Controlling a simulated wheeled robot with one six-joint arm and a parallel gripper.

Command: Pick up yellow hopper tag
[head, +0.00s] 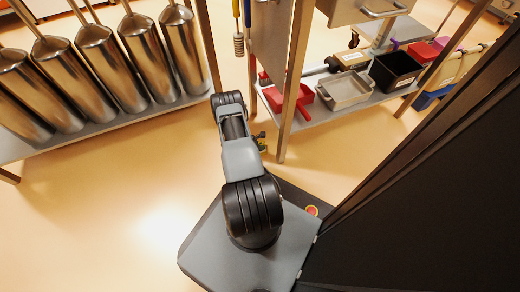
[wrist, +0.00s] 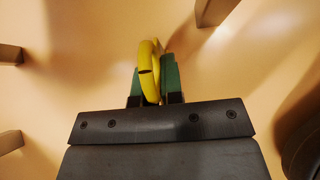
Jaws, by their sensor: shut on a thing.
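The yellow hopper tag (wrist: 146,58) shows in the wrist view as a curved, ring-like yellow piece. My gripper (wrist: 155,80) is shut on it, with one green finger on each side. The tag's upper part stands out past the fingertips, and its lower part goes down between the fingers. In the head view my gripper (head: 261,142) is small and partly hidden behind my arm, near a shelf leg. The tag cannot be made out clearly there. Only floor shows behind the tag in the wrist view.
A shelf (head: 318,108) at the right holds a red scoop (head: 303,97), a grey tray (head: 344,90) and a black bin (head: 396,69). A wooden-coloured leg (head: 295,80) stands close to my gripper. The floor in front is clear.

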